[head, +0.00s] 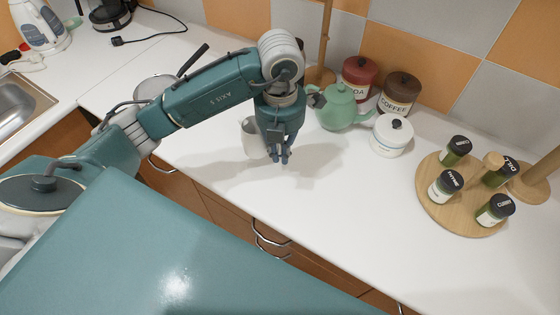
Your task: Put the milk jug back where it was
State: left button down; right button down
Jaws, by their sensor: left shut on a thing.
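The milk jug (250,140), a small pale jug, is at the middle of the white counter, partly hidden behind my left gripper. My left gripper (281,158) points down at the jug's right side and is shut on it. The fingers cover the part of the jug where they grip. I cannot tell whether the jug's base touches the counter. My right gripper is not in view.
A green teapot (340,108), a white lidded pot (391,136) and red and brown canisters (359,78) stand to the right. A round wooden spice rack (438,200) is further right. A pan (152,88) lies behind my left arm. The front counter is clear.

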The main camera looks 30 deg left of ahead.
aim_at(280, 172)
pick_arm(q)
notch_tip(280, 172, down, 4)
jog(key=shift+p, duration=0.45)
jog(key=shift+f, duration=0.4)
jog(key=c, duration=1.8)
grip_release()
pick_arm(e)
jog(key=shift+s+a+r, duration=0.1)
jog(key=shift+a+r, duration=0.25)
